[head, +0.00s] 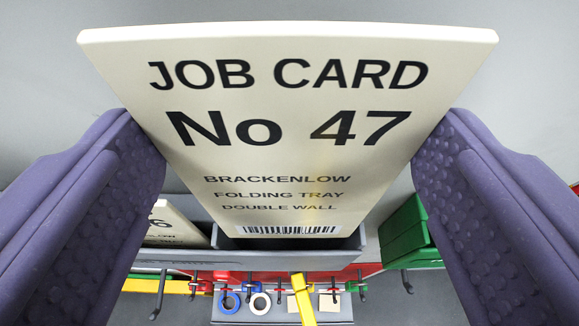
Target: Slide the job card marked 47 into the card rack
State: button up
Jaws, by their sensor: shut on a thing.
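The job card marked 47 (290,170) is a cream card with black print and a barcode near its lower end. My gripper (290,150) is shut on it, with a purple dimpled finger at its left and right edges. The lower end of the card is at the grey card rack (290,258), over or in a dark slot. I cannot tell how deep it sits. Another cream card (165,225), with a 6 partly visible, stands in the rack to the left, partly hidden by my left finger.
A green object (405,235) stands right of the rack. A plain grey surface (290,10) lies behind the card.

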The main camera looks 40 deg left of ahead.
jog(key=shift+f+b, duration=1.25)
jog(key=shift+f, duration=0.7)
jog(key=o, duration=0.8)
send_near(288, 195)
jog(key=shift+f+p, duration=0.1)
jog(key=shift+p, duration=0.25)
